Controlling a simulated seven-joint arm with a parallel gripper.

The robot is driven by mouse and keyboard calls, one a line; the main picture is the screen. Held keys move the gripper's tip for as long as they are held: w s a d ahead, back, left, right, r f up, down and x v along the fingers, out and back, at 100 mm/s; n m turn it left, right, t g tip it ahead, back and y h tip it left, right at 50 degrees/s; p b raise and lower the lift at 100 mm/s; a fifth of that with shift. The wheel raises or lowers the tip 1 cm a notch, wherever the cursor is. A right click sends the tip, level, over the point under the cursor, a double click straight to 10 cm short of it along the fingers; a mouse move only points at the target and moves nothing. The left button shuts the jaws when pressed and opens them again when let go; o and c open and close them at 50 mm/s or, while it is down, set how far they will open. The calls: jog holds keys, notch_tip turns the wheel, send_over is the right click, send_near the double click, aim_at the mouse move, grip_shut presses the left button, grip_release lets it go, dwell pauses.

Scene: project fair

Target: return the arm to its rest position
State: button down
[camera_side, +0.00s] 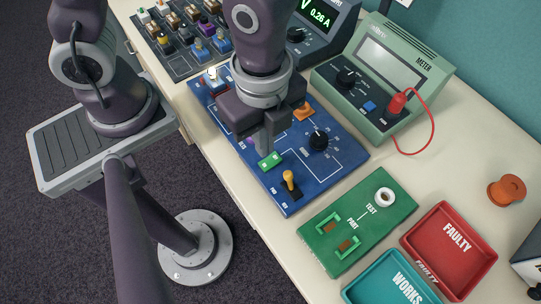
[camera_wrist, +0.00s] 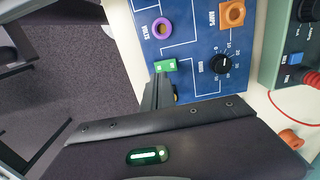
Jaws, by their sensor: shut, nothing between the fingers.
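My gripper (camera_side: 266,148) points down over the blue circuit board (camera_side: 335,159), with its fingers closed and nothing visible between them. In the wrist view the fingers (camera_wrist: 160,78) end right beside a small green rocker switch (camera_wrist: 165,66) on the board. The switch also shows in the side view (camera_side: 270,160), just below the fingertips. I cannot tell whether the fingers touch it. My wrist hides part of the board in the side view.
The board carries a black knob (camera_side: 318,140) and a yellow-topped toggle (camera_side: 289,181). A green meter (camera_side: 425,68) with a red lead stands to the right. A green test board (camera_side: 322,240), a red FAULTY tray (camera_side: 490,262) and a teal WORKS tray (camera_side: 354,292) lie in front. A component rack (camera_side: 172,70) stands behind.

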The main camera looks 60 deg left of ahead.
notch_tip(320, 180, up, 2)
jog(key=shift+r, duration=0.1)
jog(key=s+a+r+n+t, duration=0.2)
jog(key=a+r+n+t, duration=0.3)
jog(key=a+r+n, duration=1)
jog(key=a+n, duration=0.1)
jog(key=n, duration=0.2)
jog(key=shift+t, duration=0.3)
jog(key=shift+a, duration=0.1)
dwell(0.7)
